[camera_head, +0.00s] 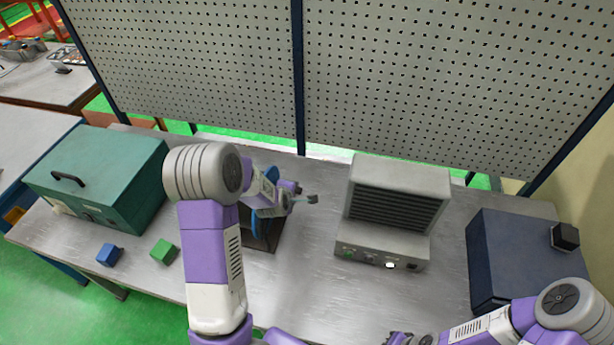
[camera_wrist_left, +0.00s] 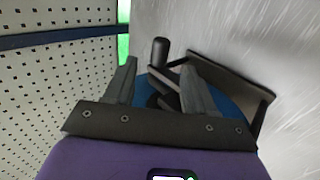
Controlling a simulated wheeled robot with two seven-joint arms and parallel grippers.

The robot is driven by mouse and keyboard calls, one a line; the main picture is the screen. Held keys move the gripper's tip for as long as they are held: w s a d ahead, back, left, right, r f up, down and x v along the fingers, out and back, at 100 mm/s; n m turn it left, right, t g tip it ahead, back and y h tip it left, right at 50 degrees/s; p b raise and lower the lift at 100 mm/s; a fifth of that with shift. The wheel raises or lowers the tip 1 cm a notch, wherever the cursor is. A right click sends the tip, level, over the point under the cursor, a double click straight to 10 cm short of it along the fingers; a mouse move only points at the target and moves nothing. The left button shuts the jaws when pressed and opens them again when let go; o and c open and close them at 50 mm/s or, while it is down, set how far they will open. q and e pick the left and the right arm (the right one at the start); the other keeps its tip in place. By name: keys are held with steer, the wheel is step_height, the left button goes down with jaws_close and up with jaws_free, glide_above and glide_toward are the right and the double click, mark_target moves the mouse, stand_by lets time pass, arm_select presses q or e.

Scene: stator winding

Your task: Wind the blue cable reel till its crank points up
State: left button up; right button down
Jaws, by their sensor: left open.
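The blue cable reel (camera_head: 271,174) stands on the table in a dark stand (camera_head: 264,243), largely hidden behind my left arm in the head view. In the left wrist view the blue reel (camera_wrist_left: 152,88) shows behind the fingers, with its crank's dark cylindrical handle (camera_wrist_left: 160,50). The handle appears between the fingertips; I cannot tell whether they touch it or which way the crank points. My left gripper (camera_head: 299,192) is open at the reel's right side, and its two fingers show in the wrist view (camera_wrist_left: 157,70). My right gripper (camera_head: 399,339) is at the bottom edge, mostly cut off.
A green case (camera_head: 100,175) stands at the left, with a blue cube (camera_head: 108,255) and a green cube (camera_head: 163,251) in front. A grey vented machine (camera_head: 392,210) stands right of the reel, and a dark blue box (camera_head: 520,255) farther right. A pegboard (camera_head: 420,80) closes off the back.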

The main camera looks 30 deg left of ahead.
arm_select(q)
steer(key=p+x, duration=0.1)
steer(key=x, duration=0.5)
steer(key=shift+a+f, duration=0.2)
steer(key=shift+f, duration=0.05)
steer(key=shift+w, duration=0.1)
steer(key=shift+c, duration=0.5)
jaws_close()
